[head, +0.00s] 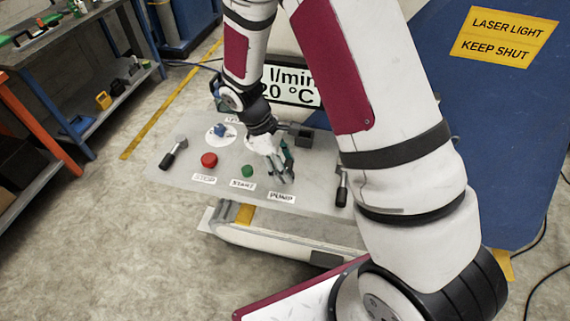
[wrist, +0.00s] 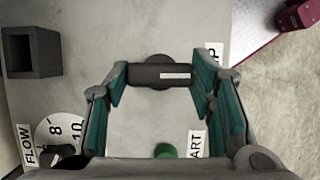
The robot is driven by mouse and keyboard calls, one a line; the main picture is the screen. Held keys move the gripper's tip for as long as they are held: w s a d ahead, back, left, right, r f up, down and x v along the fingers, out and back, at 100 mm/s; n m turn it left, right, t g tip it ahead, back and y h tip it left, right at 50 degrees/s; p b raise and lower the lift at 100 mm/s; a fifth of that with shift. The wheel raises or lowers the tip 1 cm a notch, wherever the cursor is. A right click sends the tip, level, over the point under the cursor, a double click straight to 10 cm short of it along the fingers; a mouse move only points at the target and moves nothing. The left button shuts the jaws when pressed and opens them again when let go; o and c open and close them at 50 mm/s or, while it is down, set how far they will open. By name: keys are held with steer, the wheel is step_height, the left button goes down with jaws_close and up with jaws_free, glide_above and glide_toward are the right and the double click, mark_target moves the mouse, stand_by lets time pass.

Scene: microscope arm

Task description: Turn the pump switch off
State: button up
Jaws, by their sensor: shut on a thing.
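The pump switch (wrist: 160,75) is a dark bar knob with a white stripe on a round base. It lies crosswise in the wrist view. My gripper (wrist: 163,77) has its green-padded fingers at the two ends of the bar and is shut on it. In the head view, my gripper (head: 281,165) reaches down to the grey panel (head: 225,182) just above the PUMP label (head: 281,198). The switch is mostly hidden by the fingers there. Part of the PUMP label also shows beside the right finger in the wrist view (wrist: 214,50).
A green START button (head: 247,171) and a red STOP button (head: 209,160) sit left of my gripper. A FLOW dial (head: 220,131) and a dark square box (head: 301,135) are farther back. Black handles stand at the panel's left (head: 173,153) and right (head: 342,188).

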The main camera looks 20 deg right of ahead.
steer(key=o, duration=1.2)
steer(key=shift+c, duration=0.2)
steer(key=v, duration=1.2)
steer(key=shift+d+r, duration=0.1)
steer(key=shift+r, duration=0.05)
steer(key=s+d+r+m+t+y, duration=0.2)
steer(key=s+r+m+t, duration=0.2)
steer(key=s+r, duration=0.5)
steer(key=s+d+r+m+t+y, duration=0.1)
steer(key=s+d+r+m+t, duration=0.1)
steer(key=s+r+m+t, duration=0.2)
steer(key=s+r+m, duration=0.3)
steer(key=s+r, duration=0.3)
steer(key=r, duration=0.2)
steer(key=shift+s+y, duration=0.2)
steer(key=shift+y, duration=0.2)
